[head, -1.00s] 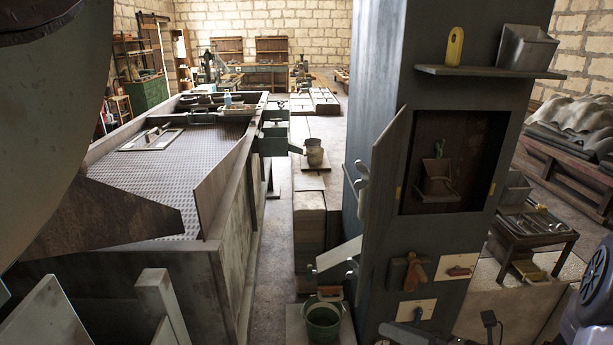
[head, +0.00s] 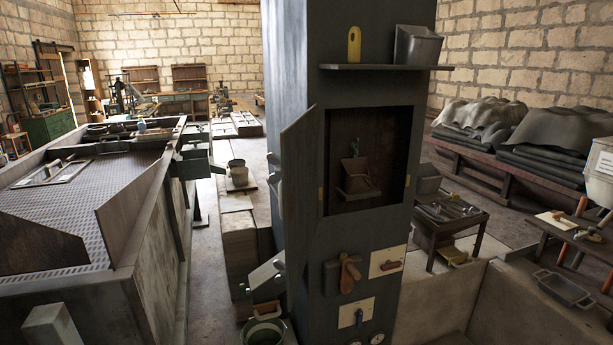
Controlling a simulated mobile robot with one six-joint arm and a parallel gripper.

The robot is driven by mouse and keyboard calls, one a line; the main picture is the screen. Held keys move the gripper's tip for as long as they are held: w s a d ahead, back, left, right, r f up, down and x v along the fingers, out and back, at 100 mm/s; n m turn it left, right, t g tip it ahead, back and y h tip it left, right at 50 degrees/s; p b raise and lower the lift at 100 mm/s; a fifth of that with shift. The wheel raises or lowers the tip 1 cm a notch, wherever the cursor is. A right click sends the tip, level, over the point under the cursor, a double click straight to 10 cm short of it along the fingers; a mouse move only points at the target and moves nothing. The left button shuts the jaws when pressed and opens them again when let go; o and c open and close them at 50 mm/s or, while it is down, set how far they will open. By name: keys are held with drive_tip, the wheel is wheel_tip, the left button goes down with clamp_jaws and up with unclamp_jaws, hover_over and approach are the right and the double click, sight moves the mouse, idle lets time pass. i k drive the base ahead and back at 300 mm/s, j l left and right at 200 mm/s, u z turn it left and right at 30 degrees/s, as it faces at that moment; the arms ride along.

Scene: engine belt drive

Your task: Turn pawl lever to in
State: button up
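No label marks the pawl lever, so I cannot tell which part it is. On the dark column's front, low down, a brown handle (head: 349,274) hangs on a dark block. A red handle (head: 390,265) lies across a pale plate (head: 387,253) to its right. Below, a small blue-grey lever (head: 359,316) stands roughly upright on another pale plate (head: 346,319). The lever positions carry no readable marks. My gripper is not in view.
The dark column (head: 290,60) has an open door (head: 299,165) swung to the left and a recess holding a brown bin (head: 357,178). A grated bench (head: 130,255) stands left, a small tool table (head: 447,222) right. A green bucket (head: 262,332) sits low beside the column.

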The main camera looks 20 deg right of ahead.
sight(389, 266)
drive_tip(key=i+l, duration=0.25)
drive_tip(key=i, duration=0.25)
drive_tip(key=i+l+z, duration=0.1)
drive_tip(key=i+l, duration=0.15)
drive_tip(key=i, duration=0.25)
